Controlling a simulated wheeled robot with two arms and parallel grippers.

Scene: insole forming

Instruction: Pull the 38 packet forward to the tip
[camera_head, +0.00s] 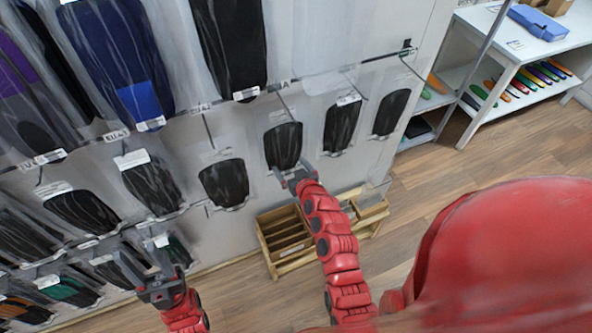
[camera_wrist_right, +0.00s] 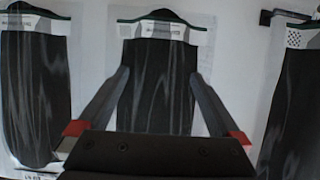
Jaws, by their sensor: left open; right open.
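Clear packets with dark insoles hang in rows on a wall rack. No size number is legible, so I cannot tell which is the 38 packet. My right gripper (camera_head: 292,172) is open at the lower end of a hanging packet (camera_head: 283,145) in the middle row. In the right wrist view this packet (camera_wrist_right: 157,70) is centred beyond the two spread fingers of the right gripper (camera_wrist_right: 158,78); contact cannot be judged. My left gripper (camera_head: 152,262) is open and empty in front of the lower-row packets at the lower left.
Neighbouring packets hang close on both sides, one (camera_head: 341,122) to the right and one (camera_head: 224,182) to the left. A wooden crate (camera_head: 284,240) stands on the floor below. A white shelf (camera_head: 520,70) with colourful insoles is at the upper right. The wooden floor between is open.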

